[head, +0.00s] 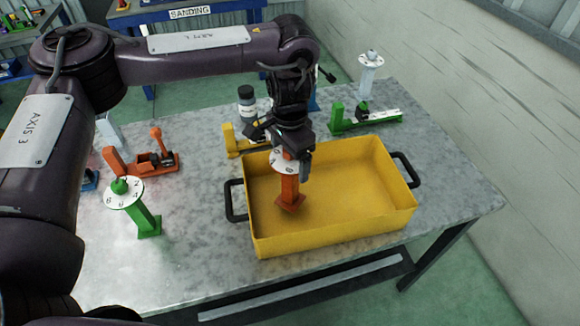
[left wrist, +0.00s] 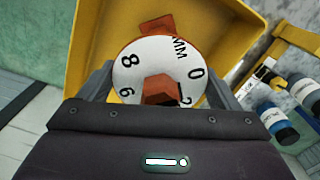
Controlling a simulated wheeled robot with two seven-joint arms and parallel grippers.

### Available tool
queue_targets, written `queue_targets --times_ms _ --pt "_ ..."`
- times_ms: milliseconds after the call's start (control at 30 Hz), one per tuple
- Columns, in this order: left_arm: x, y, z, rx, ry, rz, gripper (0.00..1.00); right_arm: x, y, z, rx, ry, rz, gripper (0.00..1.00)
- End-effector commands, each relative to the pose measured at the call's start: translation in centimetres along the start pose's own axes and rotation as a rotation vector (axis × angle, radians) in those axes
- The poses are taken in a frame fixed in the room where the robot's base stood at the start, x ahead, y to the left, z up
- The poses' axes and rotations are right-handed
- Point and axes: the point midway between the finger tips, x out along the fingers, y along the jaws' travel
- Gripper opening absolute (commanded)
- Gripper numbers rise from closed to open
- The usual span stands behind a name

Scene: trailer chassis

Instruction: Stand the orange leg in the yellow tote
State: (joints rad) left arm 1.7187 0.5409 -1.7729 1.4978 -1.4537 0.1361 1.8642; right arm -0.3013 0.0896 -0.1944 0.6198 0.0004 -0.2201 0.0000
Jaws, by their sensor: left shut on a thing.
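The orange leg (head: 289,189) is upright inside the yellow tote (head: 340,230), near its left side. Its square foot is at or just above the tote floor; I cannot tell if it touches. My right gripper is not in view.
A green leg with a dial (head: 148,221) stands left of the tote. The tote's right half is empty.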

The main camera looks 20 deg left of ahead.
Motion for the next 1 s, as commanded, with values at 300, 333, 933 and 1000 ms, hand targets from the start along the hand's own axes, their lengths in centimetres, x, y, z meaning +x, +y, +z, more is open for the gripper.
queue_targets --times_ms 300,333,933,1000 --pt "3.4 0.0 0.0 0.000 0.000 -0.001 0.33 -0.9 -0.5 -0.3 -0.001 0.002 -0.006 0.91" --pt "3.5 0.0 0.0 0.000 0.001 -0.001 0.33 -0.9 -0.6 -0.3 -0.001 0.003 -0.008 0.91" --pt "3.9 0.0 0.0 0.000 0.000 0.000 1.00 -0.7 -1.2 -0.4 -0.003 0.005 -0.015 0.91" --pt "3.7 0.0 0.0 0.000 0.000 -0.001 1.00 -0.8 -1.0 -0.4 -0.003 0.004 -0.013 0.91"
